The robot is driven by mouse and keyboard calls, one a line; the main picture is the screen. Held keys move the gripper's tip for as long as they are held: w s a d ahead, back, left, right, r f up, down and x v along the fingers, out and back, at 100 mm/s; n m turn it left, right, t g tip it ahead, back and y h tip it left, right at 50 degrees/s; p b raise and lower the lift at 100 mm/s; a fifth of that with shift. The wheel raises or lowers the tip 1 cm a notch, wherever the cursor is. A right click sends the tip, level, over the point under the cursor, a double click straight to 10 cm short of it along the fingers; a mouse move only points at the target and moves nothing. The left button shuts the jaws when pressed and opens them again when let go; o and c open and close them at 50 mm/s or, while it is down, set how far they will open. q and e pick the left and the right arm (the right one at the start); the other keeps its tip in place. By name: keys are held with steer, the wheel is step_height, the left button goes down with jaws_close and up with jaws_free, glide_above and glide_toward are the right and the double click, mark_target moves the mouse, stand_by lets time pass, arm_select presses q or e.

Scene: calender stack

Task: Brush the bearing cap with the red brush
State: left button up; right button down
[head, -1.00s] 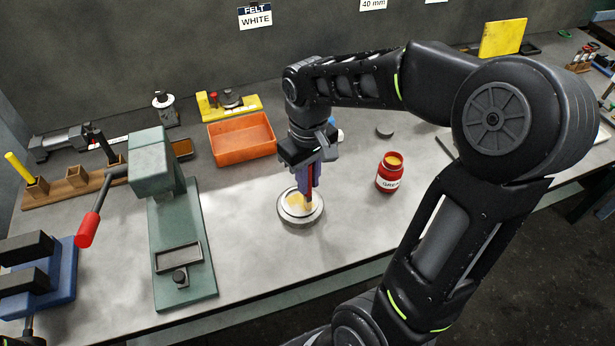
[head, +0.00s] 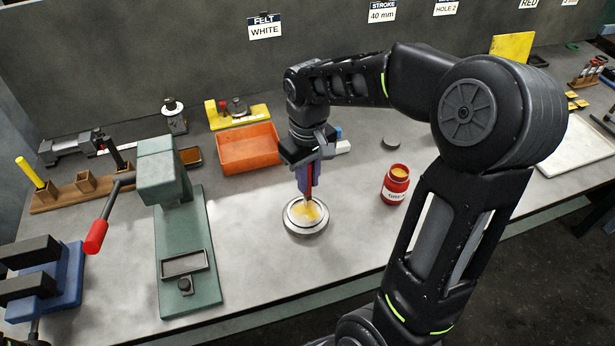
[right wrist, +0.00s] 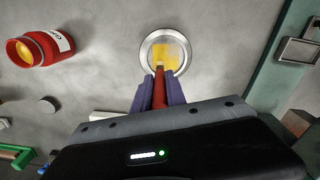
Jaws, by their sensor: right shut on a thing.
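The bearing cap (head: 305,229) is a round silver disc on the bench, with yellow grease on its top. In the right wrist view the cap (right wrist: 184,49) also shows the yellow patch. My right gripper (head: 306,190) is above the cap, shut on the red brush (right wrist: 160,88). The brush (head: 311,184) points down, its tip at the grease; the fingers hide part of it, and I cannot tell whether the tip touches. An open red grease jar (head: 394,187) stands to the right of the cap. My left gripper is not in view.
A green press (head: 195,265) with a red-handled lever (head: 96,236) stands left of the cap. An orange tray (head: 236,160) is behind it. A blue fixture (head: 50,290) sits at the far left. A dark lid (head: 391,143) lies behind the jar. Bench around the cap is clear.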

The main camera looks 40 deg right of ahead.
steer(key=shift+s+a, duration=0.2)
steer(key=shift+s, duration=0.65)
steer(key=shift+s+a, duration=0.2)
steer(key=shift+s, duration=0.65)
steer(key=shift+w, duration=0.1)
steer(key=shift+w+d+f, duration=0.1)
steer(key=shift+w+d, duration=0.15)
steer(key=shift+w, duration=0.65)
steer(key=shift+w+d, duration=0.2)
steer(key=shift+w, duration=0.65)
steer(key=shift+r+p, duration=2.35)
steer(key=shift+r, duration=0.65)
